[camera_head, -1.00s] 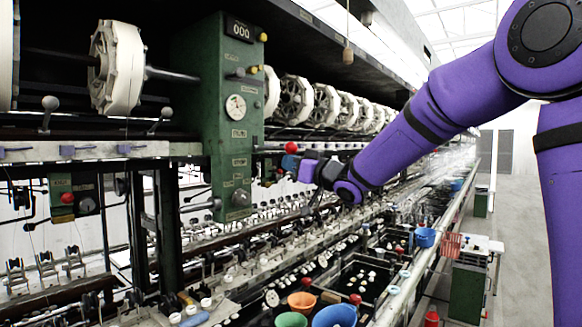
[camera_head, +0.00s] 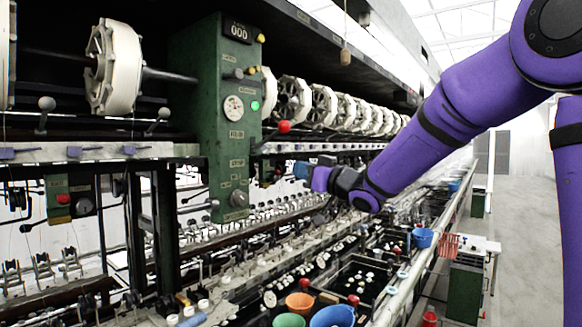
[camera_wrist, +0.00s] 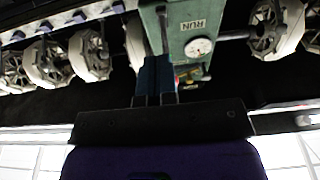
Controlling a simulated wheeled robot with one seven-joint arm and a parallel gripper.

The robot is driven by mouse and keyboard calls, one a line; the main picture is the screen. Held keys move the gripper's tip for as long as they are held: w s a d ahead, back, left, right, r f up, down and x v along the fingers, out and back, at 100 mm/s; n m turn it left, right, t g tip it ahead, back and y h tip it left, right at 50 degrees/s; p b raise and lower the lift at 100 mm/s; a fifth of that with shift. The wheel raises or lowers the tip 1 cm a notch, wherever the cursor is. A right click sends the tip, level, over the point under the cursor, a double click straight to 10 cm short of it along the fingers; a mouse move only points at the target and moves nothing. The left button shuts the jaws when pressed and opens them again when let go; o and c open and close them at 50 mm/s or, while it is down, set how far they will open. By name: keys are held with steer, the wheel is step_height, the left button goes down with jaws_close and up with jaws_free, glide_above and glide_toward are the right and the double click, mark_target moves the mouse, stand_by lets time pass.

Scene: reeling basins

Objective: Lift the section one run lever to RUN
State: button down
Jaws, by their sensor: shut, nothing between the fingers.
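In the wrist view my gripper (camera_wrist: 155,65) points at the green post, beside a RUN label (camera_wrist: 193,25) and the dial (camera_wrist: 199,47). A small red spot shows beside the fingers there; I cannot tell what it is.
White reels (camera_head: 323,103) line the machine behind the post. A basin bench with an orange bowl (camera_head: 300,302) and a blue bowl (camera_head: 333,316) runs below my arm. Another red knob (camera_head: 63,199) sits at left. The aisle floor (camera_head: 530,220) at right is clear.

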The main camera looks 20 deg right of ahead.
steer(key=v, duration=1.1)
steer(key=shift+s+d, duration=0.2)
steer(key=shift+s, duration=0.05)
